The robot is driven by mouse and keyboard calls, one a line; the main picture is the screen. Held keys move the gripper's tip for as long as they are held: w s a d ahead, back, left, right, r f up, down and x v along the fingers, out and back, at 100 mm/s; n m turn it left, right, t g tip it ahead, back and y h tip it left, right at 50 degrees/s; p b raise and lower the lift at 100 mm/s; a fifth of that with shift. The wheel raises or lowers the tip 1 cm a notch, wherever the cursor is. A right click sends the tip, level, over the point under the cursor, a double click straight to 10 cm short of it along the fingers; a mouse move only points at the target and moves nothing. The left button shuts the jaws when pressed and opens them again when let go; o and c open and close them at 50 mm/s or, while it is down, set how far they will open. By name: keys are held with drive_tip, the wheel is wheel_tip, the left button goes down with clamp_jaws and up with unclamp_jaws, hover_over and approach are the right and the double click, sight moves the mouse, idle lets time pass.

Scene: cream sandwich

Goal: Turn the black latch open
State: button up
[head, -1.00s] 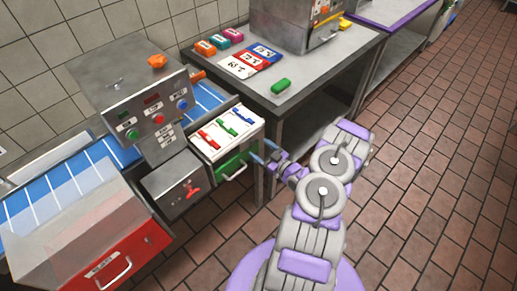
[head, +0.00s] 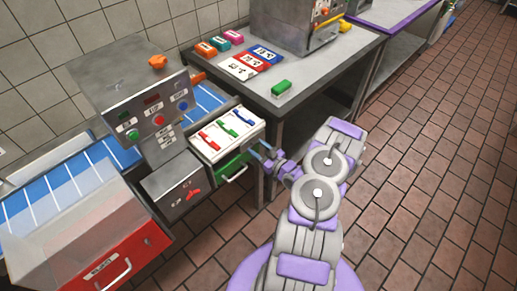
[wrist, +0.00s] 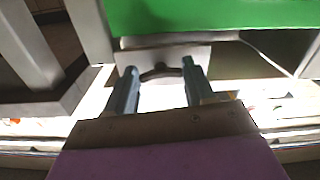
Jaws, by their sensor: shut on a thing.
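The black latch (wrist: 160,72) is a short, dark curved bar on a grey metal plate, below the green panel in the wrist view. My gripper (wrist: 160,82) has one blue-grey finger on each side of it and is shut on it. In the head view my gripper (head: 262,153) is at the right side of the machine, close to the green-fronted drawer (head: 228,166). The latch is too small or hidden to make out there.
The drawer has a white handle (head: 238,173) and colored levers on top. A steel table (head: 310,88) with a green block (head: 281,88) stands behind my gripper. A red-fronted bin (head: 130,262) is at lower left. Tiled floor at right is clear.

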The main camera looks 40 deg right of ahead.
drive_tip(key=c, duration=0.3)
drive_tip(key=shift+m+p, duration=0.8)
drive_tip(key=shift+p, duration=0.05)
drive_tip(key=o, duration=1)
drive_tip(key=shift+o, duration=0.2)
drive_tip(key=shift+s, duration=0.15)
drive_tip(key=s+d+p, duration=0.1)
drive_tip(key=s+p, duration=0.2)
drive_tip(key=s, duration=1.4)
drive_tip(key=shift+d+p, duration=0.25)
drive_tip(key=shift+p, duration=0.15)
drive_tip(key=shift+f, duration=0.1)
